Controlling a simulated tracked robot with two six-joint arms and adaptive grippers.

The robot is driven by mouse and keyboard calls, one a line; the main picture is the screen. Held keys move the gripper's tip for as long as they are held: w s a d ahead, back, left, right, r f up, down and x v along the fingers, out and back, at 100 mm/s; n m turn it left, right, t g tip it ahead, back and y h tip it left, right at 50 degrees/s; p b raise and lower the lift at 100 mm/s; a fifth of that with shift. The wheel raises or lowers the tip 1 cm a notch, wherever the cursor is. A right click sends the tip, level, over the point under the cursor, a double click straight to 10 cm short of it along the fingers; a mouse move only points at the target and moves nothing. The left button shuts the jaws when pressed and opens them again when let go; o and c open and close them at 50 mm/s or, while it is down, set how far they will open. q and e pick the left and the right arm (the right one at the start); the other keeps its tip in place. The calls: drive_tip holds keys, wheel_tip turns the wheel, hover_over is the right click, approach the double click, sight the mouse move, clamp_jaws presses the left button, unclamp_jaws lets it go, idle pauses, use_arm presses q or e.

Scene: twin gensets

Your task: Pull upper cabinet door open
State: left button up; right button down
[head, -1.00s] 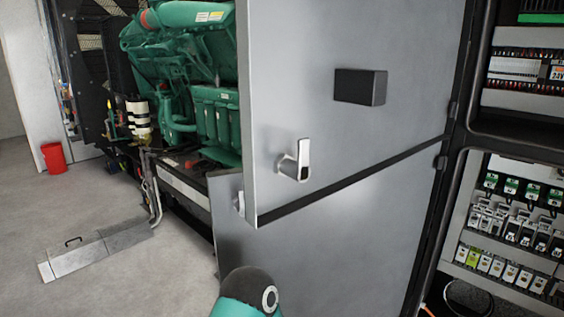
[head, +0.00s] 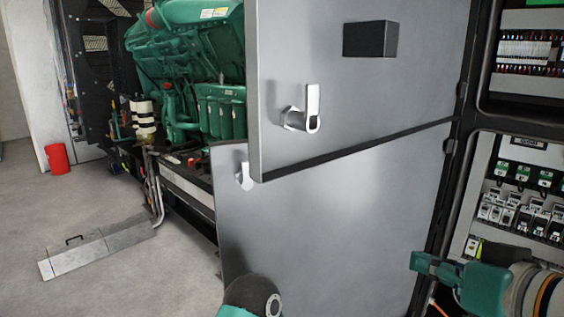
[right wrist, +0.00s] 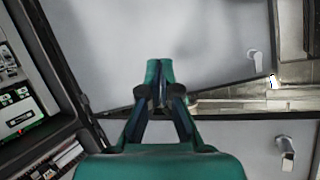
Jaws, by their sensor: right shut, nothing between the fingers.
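The grey upper cabinet door (head: 365,95) stands swung open to the left of the cabinet in the head view. It bears a lever handle (head: 302,114) and a black box (head: 370,40). The grey lower door (head: 335,205) below it also stands open, its handle (head: 244,177) at its left edge. My right gripper (head: 425,263) is shut and empty at the lower right, in front of the cabinet opening. The right wrist view also shows its closed fingertips (right wrist: 159,70) with two grey door panels beyond; whether they touch a panel cannot be told. My left gripper is out of view.
The open cabinet's electrical gear (head: 520,200) is close behind my right gripper. A green engine (head: 190,60) stands behind the doors.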

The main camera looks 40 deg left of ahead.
drive_tip(key=s+r+n+g+y+b, duration=0.1)
drive_tip(key=s+r+n+y, duration=0.3)
drive_tip(key=s+r, duration=0.85)
drive_tip(key=n+g+y, duration=0.2)
drive_tip(key=n, duration=0.1)
approach(262, 105)
drive_tip(key=p+x, duration=0.4)
drive_tip(key=x, duration=0.3)
drive_tip(key=shift+a, duration=0.1)
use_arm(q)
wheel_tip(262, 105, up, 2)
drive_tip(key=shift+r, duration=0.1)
